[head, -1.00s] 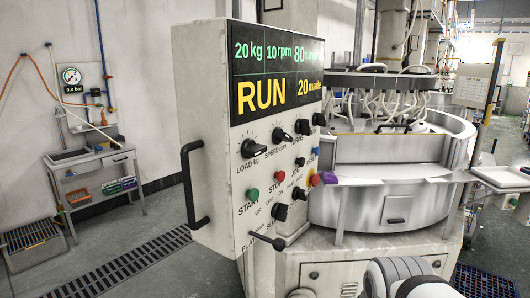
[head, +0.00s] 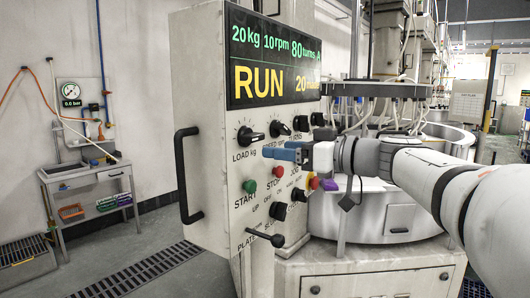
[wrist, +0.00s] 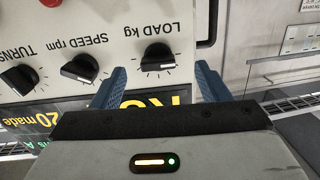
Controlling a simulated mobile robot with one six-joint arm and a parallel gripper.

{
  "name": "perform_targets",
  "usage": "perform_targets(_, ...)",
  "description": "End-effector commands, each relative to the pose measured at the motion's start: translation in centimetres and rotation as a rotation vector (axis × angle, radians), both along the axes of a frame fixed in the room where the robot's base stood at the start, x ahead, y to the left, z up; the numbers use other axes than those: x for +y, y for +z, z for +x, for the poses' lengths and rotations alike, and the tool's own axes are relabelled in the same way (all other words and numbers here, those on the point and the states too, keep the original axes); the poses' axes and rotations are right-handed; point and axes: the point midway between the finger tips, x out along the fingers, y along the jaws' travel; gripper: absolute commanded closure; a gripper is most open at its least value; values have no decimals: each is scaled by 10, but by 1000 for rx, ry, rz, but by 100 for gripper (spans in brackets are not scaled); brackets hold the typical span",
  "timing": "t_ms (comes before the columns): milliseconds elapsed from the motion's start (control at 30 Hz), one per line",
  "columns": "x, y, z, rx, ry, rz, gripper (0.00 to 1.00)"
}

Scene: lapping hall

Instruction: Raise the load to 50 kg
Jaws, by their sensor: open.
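The black LOAD kg knob (head: 250,136) is at the upper left of the control panel, under the display (head: 272,62), which reads 20 kg, 10 rpm, 80 turns and RUN. My gripper (head: 275,152) is open, with its blue fingers in front of the panel, just right of and below the knob in the head view. In the wrist view the panel is upside down, and the LOAD knob (wrist: 158,58) shows between the two blue fingertips (wrist: 160,73). The fingers do not visibly touch it; the exact gap cannot be told.
The SPEED rpm knob (head: 279,130) sits close beside the LOAD knob. Green START (head: 249,186) and red STOP (head: 278,172) buttons lie below. A black handle (head: 186,175) projects at the panel's left. The round lapping machine (head: 375,210) stands behind my arm.

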Motion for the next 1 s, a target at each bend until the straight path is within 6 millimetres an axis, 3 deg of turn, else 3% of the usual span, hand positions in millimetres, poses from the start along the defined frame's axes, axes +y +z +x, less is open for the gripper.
perform_targets(167, 6, 12, 10, -59, 3, 20, 31)
perform_targets(600, 58, 11, 43, -56, 2, 18, 31)
perform_targets(967, 63, 10, 46, -57, 0, 19, 31)
perform_targets(1000, 63, 10, 46, -57, 0, 19, 34)
